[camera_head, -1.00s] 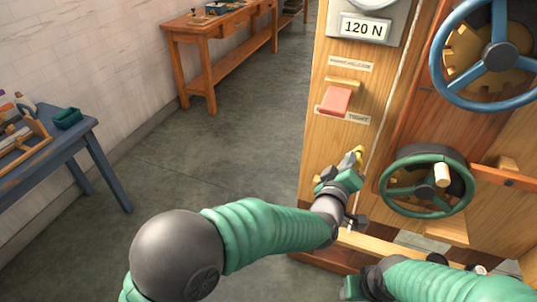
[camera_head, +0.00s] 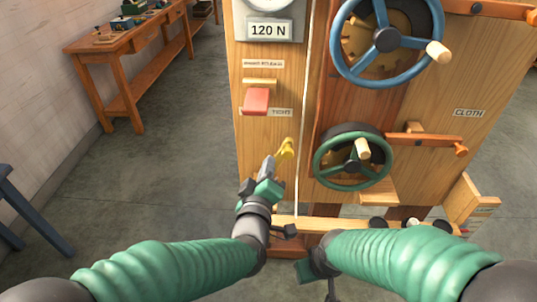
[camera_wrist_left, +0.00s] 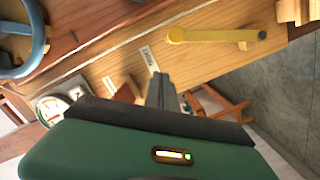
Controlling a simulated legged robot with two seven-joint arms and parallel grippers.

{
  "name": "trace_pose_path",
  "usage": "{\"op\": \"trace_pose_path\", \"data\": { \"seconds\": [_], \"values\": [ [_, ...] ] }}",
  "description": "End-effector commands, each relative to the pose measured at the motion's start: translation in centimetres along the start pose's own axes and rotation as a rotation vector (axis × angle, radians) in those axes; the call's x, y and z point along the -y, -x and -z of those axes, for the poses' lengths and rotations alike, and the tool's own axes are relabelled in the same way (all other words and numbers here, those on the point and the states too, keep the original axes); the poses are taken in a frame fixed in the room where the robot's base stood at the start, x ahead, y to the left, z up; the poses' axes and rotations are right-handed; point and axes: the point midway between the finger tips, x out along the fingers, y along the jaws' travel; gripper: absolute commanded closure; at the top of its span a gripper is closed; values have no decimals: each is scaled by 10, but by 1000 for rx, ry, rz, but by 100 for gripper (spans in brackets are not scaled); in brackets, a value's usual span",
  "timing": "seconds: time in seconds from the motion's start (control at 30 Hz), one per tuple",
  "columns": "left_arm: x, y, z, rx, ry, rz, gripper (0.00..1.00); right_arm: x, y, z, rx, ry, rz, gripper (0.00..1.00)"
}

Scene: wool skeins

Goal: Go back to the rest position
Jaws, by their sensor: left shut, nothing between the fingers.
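My left gripper (camera_head: 268,166) is shut and empty. It points up at the front of the wooden machine (camera_head: 270,150), just left of and below a small yellow lever (camera_head: 286,149). In the left wrist view the closed fingers (camera_wrist_left: 164,92) point at the wood, and the yellow lever (camera_wrist_left: 212,35) lies apart from them. My right arm comes in from the lower right. Its hand (camera_head: 310,268) is low and partly cut off, and its fingers cannot be made out.
The machine has a blue wheel (camera_head: 386,40), a green wheel (camera_head: 352,160), a red block (camera_head: 256,101) and a gauge reading 120 N (camera_head: 269,30). A wooden bench (camera_head: 130,75) stands at the back left, a blue table (camera_head: 30,215) at the left edge. Grey floor (camera_head: 150,190) between is clear.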

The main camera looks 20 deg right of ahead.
Motion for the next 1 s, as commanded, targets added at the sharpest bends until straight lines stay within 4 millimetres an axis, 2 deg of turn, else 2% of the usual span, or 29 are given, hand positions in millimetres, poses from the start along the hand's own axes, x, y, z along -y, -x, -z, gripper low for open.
{"op": "trace_pose_path", "data": {
  "seconds": [0.17, 0.57, 0.67, 0.77, 0.83, 0.9, 1.0],
  "values": [
    [1, 12, 3, -4, 3, -1, 100, 0, 1, 0, 0, 0, 0, 52],
    [1, 11, 3, -4, 2, 0, 100, 0, 1, 0, 0, 0, 0, 52],
    [13, 13, 6, 15, -29, 29, 100, 0, 1, 0, 0, 0, 0, 52],
    [60, 23, 14, 100, -143, 142, 100, 0, 1, 0, 0, 0, 0, 52],
    [112, 43, 22, 203, -253, 267, 100, 0, 1, 0, 0, 0, 0, 52],
    [165, 75, 29, 324, -350, 398, 100, 0, 1, 0, 0, 0, 0, 52],
    [223, 127, 36, 488, -439, 551, 100, 0, 1, 0, 0, 0, 0, 52]
  ]
}}
